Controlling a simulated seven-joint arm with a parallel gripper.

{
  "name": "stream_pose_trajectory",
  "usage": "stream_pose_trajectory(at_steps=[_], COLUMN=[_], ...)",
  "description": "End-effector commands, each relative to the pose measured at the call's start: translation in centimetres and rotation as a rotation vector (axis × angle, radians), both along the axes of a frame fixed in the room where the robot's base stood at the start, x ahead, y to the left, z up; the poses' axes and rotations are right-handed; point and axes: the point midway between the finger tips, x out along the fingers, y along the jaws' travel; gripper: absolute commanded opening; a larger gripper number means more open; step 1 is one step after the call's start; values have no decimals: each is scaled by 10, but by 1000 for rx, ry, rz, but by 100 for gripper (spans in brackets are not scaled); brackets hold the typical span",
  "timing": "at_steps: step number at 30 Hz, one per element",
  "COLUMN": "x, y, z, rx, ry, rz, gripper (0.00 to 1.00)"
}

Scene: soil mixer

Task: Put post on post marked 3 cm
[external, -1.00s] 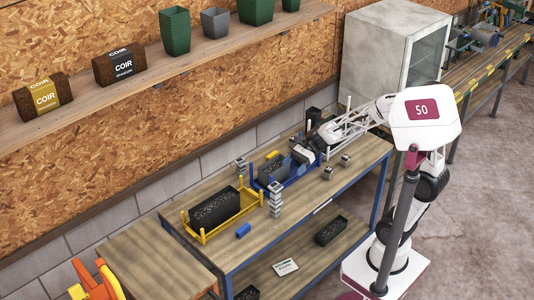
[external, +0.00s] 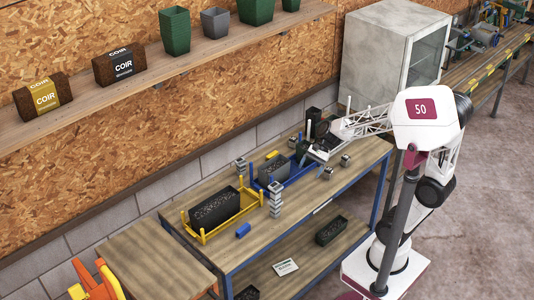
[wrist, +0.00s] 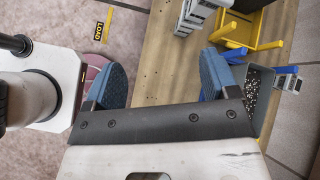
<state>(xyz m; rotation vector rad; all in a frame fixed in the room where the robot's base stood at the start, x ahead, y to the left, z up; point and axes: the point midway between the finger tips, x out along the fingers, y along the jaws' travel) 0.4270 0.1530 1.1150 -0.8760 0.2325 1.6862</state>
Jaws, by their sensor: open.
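A short blue post (external: 243,230) lies on the bench in front of the yellow frame. No 3 cm mark is legible. My gripper (external: 311,154) is above the right part of the bench near the blue frame. In the wrist view its two blue-grey fingers (wrist: 167,82) are wide apart with nothing between them.
A stack of grey blocks (external: 275,200) stands between the frames at the bench front. More grey blocks (external: 327,173) sit to the right. A grey cabinet (external: 380,60) is beyond the bench. The bench front left is mostly clear.

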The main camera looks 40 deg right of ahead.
Motion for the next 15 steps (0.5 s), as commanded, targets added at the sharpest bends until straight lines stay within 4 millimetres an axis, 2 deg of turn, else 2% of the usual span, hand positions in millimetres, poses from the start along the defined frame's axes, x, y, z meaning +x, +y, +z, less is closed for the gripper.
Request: stream_pose_trajectory(at_steps=[1, 6, 15], x=[-11, -43, -88], y=[-9, -44, -110], z=[2, 2, 10], rx=[-54, -251, -604], ry=[-62, -264, -562], rz=[50, 250, 631], gripper=[80, 80, 80])
